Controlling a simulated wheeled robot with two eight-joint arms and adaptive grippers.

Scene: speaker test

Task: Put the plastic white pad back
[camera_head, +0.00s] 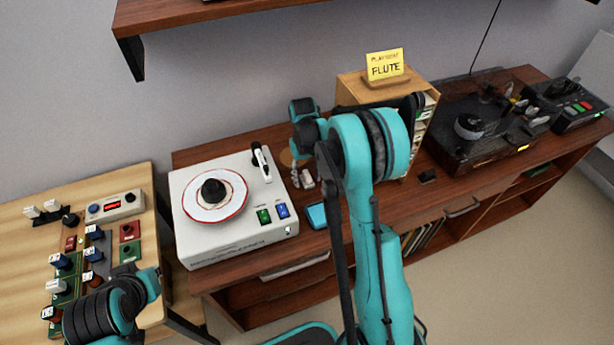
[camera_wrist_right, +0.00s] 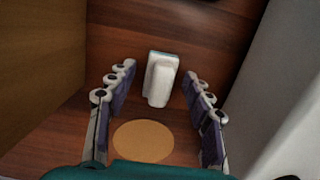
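The plastic white pad (camera_wrist_right: 161,82) is a small white block on the dark wood top, in the right wrist view. My right gripper (camera_wrist_right: 159,73) is open above the top, its grey and lilac fingers on either side of the pad with gaps between. A flat tan disc (camera_wrist_right: 143,141) lies nearer the wrist. In the head view my right arm hides most of this gripper; small pale shapes show beside the turntable, too small to tell apart. Of my left arm only dark and teal joints show at the lower left; its gripper is not visible.
A white record player (camera_head: 232,236) stands left of my right gripper. A wooden box (camera_head: 351,88) with a yellow "FLUTE" card (camera_head: 384,65) stands to its right. A blue item (camera_head: 316,215) lies near the front edge. A dark turntable (camera_head: 455,146) is further right. A shelf (camera_head: 190,14) hangs above.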

